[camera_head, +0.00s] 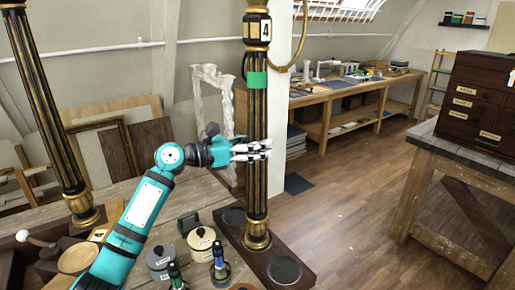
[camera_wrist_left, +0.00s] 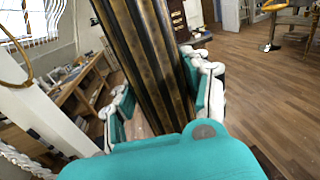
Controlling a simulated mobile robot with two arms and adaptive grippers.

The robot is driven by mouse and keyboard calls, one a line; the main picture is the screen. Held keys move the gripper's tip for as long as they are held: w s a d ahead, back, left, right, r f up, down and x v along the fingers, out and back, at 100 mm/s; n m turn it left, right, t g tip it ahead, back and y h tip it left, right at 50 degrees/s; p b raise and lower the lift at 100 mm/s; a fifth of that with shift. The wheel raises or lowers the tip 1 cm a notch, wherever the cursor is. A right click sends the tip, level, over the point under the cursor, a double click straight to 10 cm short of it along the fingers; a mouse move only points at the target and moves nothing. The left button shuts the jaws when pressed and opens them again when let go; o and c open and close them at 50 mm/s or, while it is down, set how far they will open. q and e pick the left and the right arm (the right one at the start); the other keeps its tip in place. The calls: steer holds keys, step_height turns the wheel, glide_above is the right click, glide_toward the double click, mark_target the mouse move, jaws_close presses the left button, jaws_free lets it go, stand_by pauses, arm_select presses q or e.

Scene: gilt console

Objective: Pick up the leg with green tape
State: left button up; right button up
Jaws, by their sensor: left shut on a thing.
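The leg with green tape (camera_head: 257,106) is a tall, dark fluted column with gilt edges. It stands upright in the head view, with a green tape band near its upper part and a label with the number 4 above. Its gilt foot is at the dark wooden base board (camera_head: 262,262); I cannot tell whether it touches. My left gripper (camera_head: 252,149) is shut around the leg below the tape. In the left wrist view the leg (camera_wrist_left: 150,60) runs between the fingers. My right gripper is not in view.
Another gilt-and-black leg (camera_head: 45,110) stands at the left. Lidded pots (camera_head: 202,243) and small bottles (camera_head: 219,262) stand close below my left arm. A workbench (camera_head: 340,95) lies at the back, and a table with a drawer cabinet (camera_head: 478,100) at the right. The floor between is clear.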

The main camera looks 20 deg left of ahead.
mark_target(257, 47)
arm_select(q)
step_height(257, 47, up, 18)
steer(key=shift+f+b, duration=0.1)
steer(key=shift+b, duration=1.1)
steer(key=shift+r+p, duration=2.6)
steer(key=shift+p, duration=0.2)
